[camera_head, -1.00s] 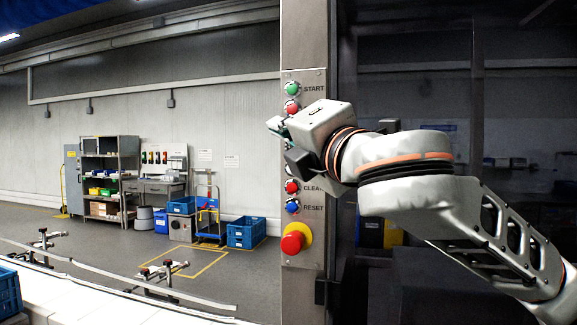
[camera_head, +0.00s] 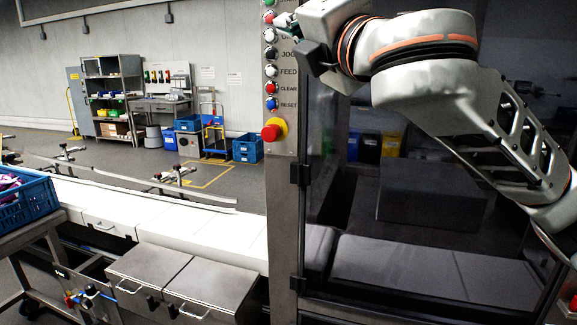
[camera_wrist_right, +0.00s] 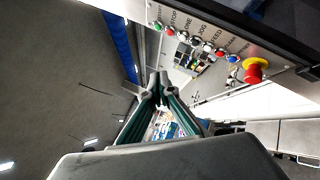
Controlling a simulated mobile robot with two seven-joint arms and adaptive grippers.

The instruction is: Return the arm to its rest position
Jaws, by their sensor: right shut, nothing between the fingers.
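My right gripper (camera_head: 283,28) is at the top middle of the head view, in front of the upper part of the button panel, small and partly cut by the viewing angle. It is shut and empty. In the wrist view its dark green fingers (camera_wrist_right: 157,84) meet at the tips with nothing between them. My right arm (camera_head: 430,70) reaches in from the right edge, bent, across the front of the dark glass machine. I cannot tell from the picture how far the fingertips are from the panel. My left gripper is not in view.
The steel panel (camera_head: 284,170) carries several buttons and a red emergency stop (camera_head: 272,132), also in the wrist view (camera_wrist_right: 255,70). A white conveyor (camera_head: 185,220) runs left of it. A blue crate (camera_head: 30,202) of wrapped lollies stands far left. Open floor lies beyond.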

